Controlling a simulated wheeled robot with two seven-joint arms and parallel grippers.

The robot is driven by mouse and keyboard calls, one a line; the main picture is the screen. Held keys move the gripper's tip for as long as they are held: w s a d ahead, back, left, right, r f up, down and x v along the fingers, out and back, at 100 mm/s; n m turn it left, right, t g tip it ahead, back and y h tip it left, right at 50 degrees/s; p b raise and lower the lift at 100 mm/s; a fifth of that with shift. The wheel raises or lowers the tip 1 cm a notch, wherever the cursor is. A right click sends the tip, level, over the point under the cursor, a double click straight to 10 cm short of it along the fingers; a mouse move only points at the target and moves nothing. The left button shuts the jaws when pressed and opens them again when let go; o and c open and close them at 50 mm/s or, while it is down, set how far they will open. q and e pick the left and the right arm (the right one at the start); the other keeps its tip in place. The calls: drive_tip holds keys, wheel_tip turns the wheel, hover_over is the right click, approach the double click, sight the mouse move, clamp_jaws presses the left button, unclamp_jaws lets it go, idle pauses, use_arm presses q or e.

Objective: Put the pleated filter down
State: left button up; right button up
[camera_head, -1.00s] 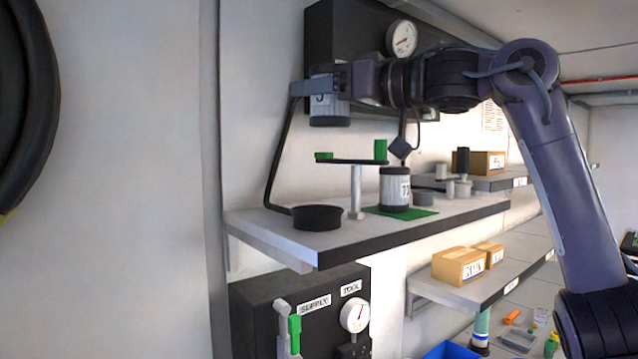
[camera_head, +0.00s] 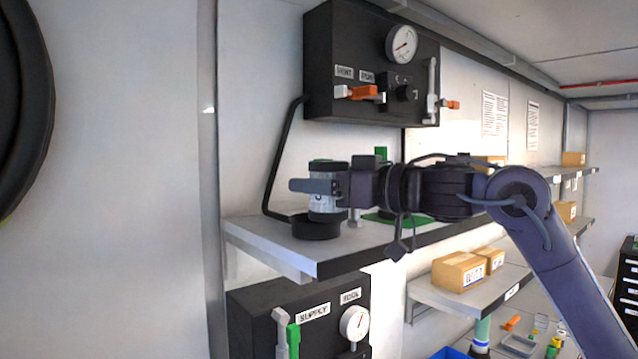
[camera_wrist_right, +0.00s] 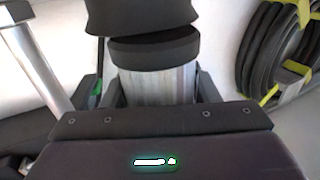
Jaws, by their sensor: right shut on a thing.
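My right gripper (camera_head: 322,187) is shut on the pleated filter (camera_head: 323,202), a white-grey cylinder with a dark cap. The filter is upright, directly above the round black dish (camera_head: 315,228) at the shelf's left end. Its lower end meets the dish's rim in the head view; I cannot tell whether it rests inside. In the right wrist view the pleated filter (camera_wrist_right: 153,86) sits between the fingers, its dark end cap toward the top. My left gripper is not in view.
The grey shelf (camera_head: 275,240) holds a green mat (camera_head: 378,219), partly hidden by my right arm. A black panel with a gauge (camera_head: 402,44) and orange-handled valves is above. Another panel (camera_head: 255,318) is below. A lower shelf bears cardboard boxes (camera_head: 458,272).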

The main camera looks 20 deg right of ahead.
drive_tip(key=shift+a+f, duration=0.1)
drive_tip(key=o, duration=1.1)
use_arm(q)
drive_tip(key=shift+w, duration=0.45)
use_arm(e)
drive_tip(key=shift+r, duration=0.2)
drive_tip(key=v, duration=0.1)
drive_tip(key=b+v, duration=0.2)
drive_tip(key=shift+s+d+f, duration=0.25)
drive_tip(key=shift+f, duration=0.05)
use_arm(q)
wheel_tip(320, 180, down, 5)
drive_tip(key=b, duration=0.3)
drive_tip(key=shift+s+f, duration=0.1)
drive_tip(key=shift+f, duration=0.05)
use_arm(e)
drive_tip(key=v, duration=0.8)
drive_tip(key=shift+r, duration=0.2)
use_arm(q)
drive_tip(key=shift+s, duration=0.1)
use_arm(e)
drive_tip(key=shift+s+d, duration=0.1)
drive_tip(key=shift+d, duration=0.05)
